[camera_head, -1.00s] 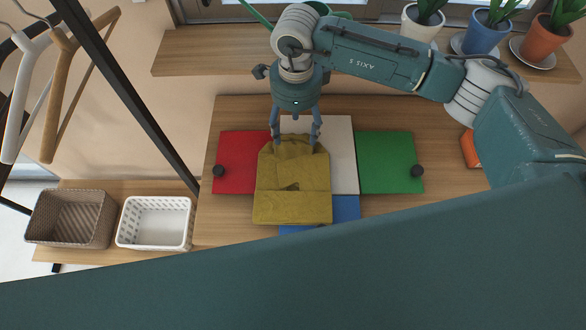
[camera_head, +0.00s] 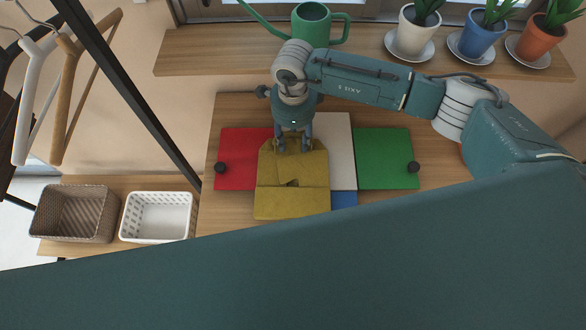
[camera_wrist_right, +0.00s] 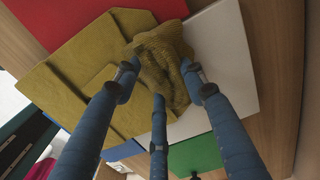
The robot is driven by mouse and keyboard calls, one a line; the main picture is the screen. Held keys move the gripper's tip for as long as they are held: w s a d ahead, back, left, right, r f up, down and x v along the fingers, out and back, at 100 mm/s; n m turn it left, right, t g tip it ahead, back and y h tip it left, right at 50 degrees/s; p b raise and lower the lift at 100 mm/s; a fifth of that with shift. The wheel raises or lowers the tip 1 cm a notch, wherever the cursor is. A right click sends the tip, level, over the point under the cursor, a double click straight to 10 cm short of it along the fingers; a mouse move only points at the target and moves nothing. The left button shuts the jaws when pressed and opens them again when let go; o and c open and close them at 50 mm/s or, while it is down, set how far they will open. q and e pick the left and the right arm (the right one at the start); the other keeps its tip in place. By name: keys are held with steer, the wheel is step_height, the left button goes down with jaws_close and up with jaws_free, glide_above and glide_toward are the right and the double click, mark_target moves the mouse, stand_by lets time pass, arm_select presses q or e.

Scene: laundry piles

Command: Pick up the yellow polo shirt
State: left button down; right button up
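The yellow polo shirt (camera_head: 291,203) lies folded on a board of coloured panels on the table. It also shows in the wrist view (camera_wrist_right: 75,83). My right gripper (camera_head: 293,148) points down at the shirt's far end. In the wrist view its fingers (camera_wrist_right: 158,78) are drawn in around a bunched, raised fold of yellow cloth. The rest of the shirt lies flat on the panels. My left gripper is not in view.
The board has a red panel (camera_head: 240,160), a white panel (camera_head: 341,150), a green panel (camera_head: 385,160) and a blue panel (camera_head: 344,200). A brown basket (camera_head: 75,214) and a white basket (camera_head: 157,217) stand at left. A shelf behind holds potted plants and a green watering can (camera_head: 311,25).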

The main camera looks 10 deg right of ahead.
steer(key=c, duration=0.4)
steer(key=shift+r, duration=0.15)
